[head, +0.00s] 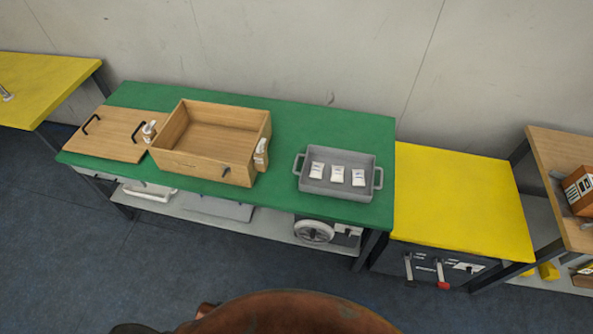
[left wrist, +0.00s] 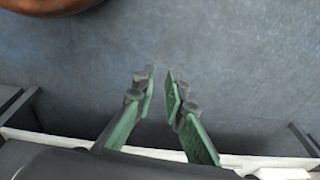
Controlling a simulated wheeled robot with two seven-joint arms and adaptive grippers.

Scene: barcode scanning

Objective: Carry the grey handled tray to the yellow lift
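The grey handled tray (head: 316,188) sits on the right part of the green table (head: 335,120) in the head view, with a handle at each end. It holds three small white packets (head: 337,174) in a row. The yellow lift (head: 462,205) stands just right of the green table, its flat top bare and levers on its front. My left gripper (left wrist: 159,78) shows in the left wrist view, its green-padded fingers apart with nothing between them, over blue-grey floor. My right gripper is in neither view.
An open wooden box (head: 215,140) stands left of the tray, with a wooden board (head: 110,140) beyond it. A wooden-topped table (head: 560,165) with a brown box (head: 579,190) stands right of the lift. Another yellow surface (head: 45,85) is at far left. Floor (head: 80,270) in front is clear.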

